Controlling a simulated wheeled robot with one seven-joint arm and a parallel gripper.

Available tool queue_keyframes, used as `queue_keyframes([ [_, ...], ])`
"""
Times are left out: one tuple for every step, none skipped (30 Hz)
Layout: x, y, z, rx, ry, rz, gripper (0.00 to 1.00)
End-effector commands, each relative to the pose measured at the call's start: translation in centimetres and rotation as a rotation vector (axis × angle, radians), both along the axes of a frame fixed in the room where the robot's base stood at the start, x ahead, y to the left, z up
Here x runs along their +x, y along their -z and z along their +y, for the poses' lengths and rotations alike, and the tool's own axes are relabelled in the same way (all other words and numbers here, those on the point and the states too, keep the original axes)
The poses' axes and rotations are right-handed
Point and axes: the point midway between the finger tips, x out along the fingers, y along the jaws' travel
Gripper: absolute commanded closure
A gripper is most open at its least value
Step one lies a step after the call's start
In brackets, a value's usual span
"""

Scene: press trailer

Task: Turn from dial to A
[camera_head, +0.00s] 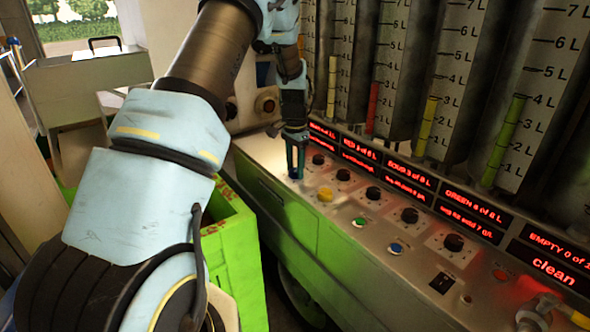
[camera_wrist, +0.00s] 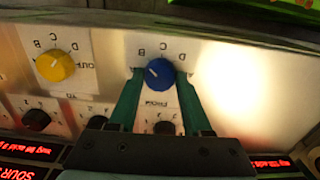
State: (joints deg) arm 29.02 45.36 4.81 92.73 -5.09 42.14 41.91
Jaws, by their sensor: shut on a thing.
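The blue dial (camera_wrist: 160,74), labelled FROM, sits on the press panel (camera_wrist: 115,45).
A yellow dial (camera_wrist: 55,65) is beside it, and black knobs (camera_wrist: 36,119) line the panel near red displays (camera_head: 463,207). Graduated tubes (camera_head: 505,140) rise behind. A green bin (camera_head: 235,265) stands below my arm. The panel continues right with small buttons.

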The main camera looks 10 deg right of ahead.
Motion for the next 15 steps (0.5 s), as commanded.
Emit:
queue_keyframes([
  [0.04, 0.05, -0.06, 0.000, -0.042, -0.001, 1.00],
  [0.04, 0.05, -0.06, 0.000, -0.071, -0.001, 1.00],
  [0.04, 0.05, -0.06, -0.001, -0.109, -0.002, 1.00],
  [0.05, 0.05, -0.05, -0.001, -0.137, -0.002, 1.00],
  [0.05, 0.05, -0.05, -0.001, -0.165, -0.002, 1.00],
  [0.05, 0.04, -0.05, -0.001, -0.204, -0.002, 1.00],
  [0.06, 0.04, -0.05, -0.001, -0.232, -0.002, 1.00],
  [0.06, 0.04, -0.05, -0.001, -0.260, -0.002, 1.00],
  [0.05, 0.03, -0.04, -0.001, -0.298, -0.002, 1.00],
  [0.07, 0.02, -0.05, -0.001, -0.326, -0.002, 1.00],
  [0.06, 0.01, -0.05, -0.001, -0.354, -0.002, 1.00],
  [0.05, 0.01, -0.06, -0.001, -0.390, -0.002, 1.00],
  [0.05, 0.00, -0.08, -0.001, -0.416, -0.002, 1.00],
  [0.04, -0.01, -0.08, -0.001, -0.442, -0.002, 1.00],
  [0.04, -0.01, -0.08, -0.001, -0.476, -0.002, 1.00],
])
